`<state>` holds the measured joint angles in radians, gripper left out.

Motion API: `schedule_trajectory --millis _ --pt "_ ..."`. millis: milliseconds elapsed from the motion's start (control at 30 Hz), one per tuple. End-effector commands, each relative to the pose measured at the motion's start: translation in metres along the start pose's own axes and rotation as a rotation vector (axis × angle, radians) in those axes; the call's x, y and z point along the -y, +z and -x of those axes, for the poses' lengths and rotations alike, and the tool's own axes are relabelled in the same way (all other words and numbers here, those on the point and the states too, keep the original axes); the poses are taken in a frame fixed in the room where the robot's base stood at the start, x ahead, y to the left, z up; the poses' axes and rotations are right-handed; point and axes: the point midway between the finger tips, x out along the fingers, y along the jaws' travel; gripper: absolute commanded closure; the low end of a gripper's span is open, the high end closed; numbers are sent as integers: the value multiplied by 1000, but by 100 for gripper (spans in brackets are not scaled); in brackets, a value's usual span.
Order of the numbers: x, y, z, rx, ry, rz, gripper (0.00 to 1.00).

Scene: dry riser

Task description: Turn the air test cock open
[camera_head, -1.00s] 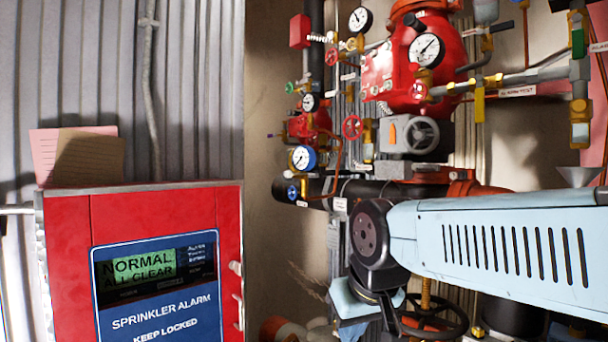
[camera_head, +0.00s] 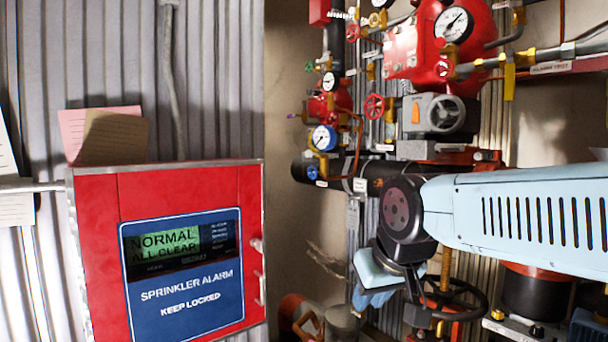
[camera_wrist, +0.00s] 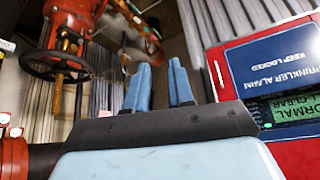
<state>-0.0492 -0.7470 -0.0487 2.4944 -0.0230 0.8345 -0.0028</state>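The air test cock cannot be told for sure. A yellow-handled cock (camera_head: 509,82) hangs at upper right, beside a label that seems to read "ALARM TEST". Small valves with red, green and blue knobs sit on the pipework left of the red valve body (camera_head: 425,42). My gripper shows in the wrist view (camera_wrist: 160,68) with two blue fingers apart and nothing between them. In the head view my arm's end hangs low, below the pipework and right of the panel; the fingertips are not clear.
The red alarm panel (camera_head: 95,215), marked "SPRINKLER ALARM", stands at left. A black handwheel (camera_head: 452,298) is close beside my arm's end, and it also shows in the wrist view (camera_wrist: 57,66). A dark horizontal pipe (camera_head: 385,172) runs above my arm. Bare wall lies between panel and pipes.

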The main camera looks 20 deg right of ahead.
Motion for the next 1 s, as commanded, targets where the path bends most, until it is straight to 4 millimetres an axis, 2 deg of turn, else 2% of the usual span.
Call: schedule_trajectory --millis 600,1000 --pt "-54 -143 -5 -576 -159 76 74" --pt "-75 -219 -18 -907 -245 95 74"
